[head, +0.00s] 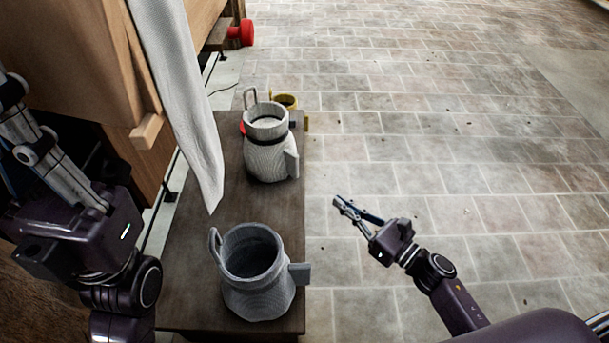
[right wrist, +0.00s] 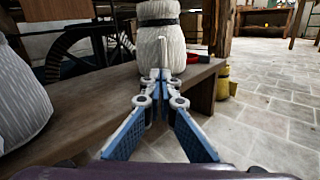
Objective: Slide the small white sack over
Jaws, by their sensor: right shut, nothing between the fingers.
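A small white sack (head: 268,157) with a dark band stands upright at the far part of the dark bench (head: 225,205); its mouth is open at the top. In the right wrist view this sack (right wrist: 158,45) is straight beyond the fingertips; whether they touch it cannot be told there. A second, greyer open sack (head: 262,295) stands at the near end; its side shows in the right wrist view (right wrist: 18,100). My right gripper (head: 343,207) is shut and empty, right of the bench. My left gripper (head: 35,140) is at the left edge, its fingertips unclear.
A long white cloth chute (head: 180,80) hangs from a wooden housing (head: 75,65) over the bench's left side. A yellow container (head: 285,101) stands behind the white sack, with a red object (head: 246,32) farther back. The tiled floor right of the bench is clear.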

